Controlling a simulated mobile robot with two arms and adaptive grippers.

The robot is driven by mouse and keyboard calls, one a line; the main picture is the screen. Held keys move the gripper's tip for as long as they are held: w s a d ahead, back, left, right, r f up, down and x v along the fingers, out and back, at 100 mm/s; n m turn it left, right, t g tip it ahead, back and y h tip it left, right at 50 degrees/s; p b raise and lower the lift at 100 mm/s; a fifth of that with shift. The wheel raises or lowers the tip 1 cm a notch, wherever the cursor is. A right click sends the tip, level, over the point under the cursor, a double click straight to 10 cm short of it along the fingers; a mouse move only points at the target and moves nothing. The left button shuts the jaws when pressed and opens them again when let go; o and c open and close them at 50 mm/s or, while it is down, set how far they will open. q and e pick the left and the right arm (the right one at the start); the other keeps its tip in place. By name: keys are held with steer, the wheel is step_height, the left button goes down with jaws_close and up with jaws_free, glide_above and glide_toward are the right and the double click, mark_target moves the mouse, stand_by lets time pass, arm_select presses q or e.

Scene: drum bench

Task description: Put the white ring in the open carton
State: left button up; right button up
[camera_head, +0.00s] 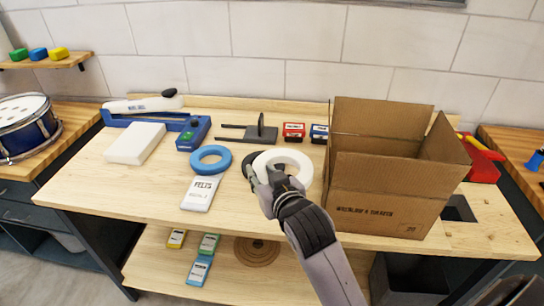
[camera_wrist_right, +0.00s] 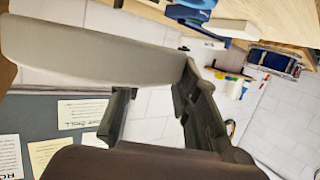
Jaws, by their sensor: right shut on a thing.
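The white ring (camera_head: 284,166) is held by my right gripper (camera_head: 268,180) above the wooden bench, left of the open carton. In the right wrist view the ring (camera_wrist_right: 95,50) shows as a large pale curved band at the fingers (camera_wrist_right: 150,105). The open brown carton (camera_head: 375,190) stands on the right part of the bench with its flaps up. Its inside is mostly hidden behind the front wall. My left gripper is not in view.
A blue ring (camera_head: 210,152) and a white "FELTS" packet (camera_head: 201,193) lie left of my right gripper. A grey metal stand (camera_head: 261,132), a red box (camera_head: 293,131) and a blue box (camera_head: 319,133) are behind it. The bench (camera_head: 110,190) is bare at front left.

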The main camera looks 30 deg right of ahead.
mark_target(260, 158)
steer(key=shift+m+h, duration=0.3)
steer(key=w, duration=0.2)
steer(key=w+d+r, duration=0.1)
steer(key=w, duration=0.1)
steer(key=w+d+r, duration=0.1)
steer(key=w, duration=0.1)
steer(key=shift+w+r+b, duration=0.1)
steer(key=shift+r+b, duration=0.1)
steer(key=shift+b, duration=0.2)
steer(key=shift+w+f, duration=0.1)
steer(key=shift+w, duration=0.1)
step_height(260, 158, down, 20)
steer(key=shift+r, duration=0.25)
steer(key=shift+c, duration=0.2)
steer(key=o, duration=0.9)
steer(key=shift+f, duration=0.1)
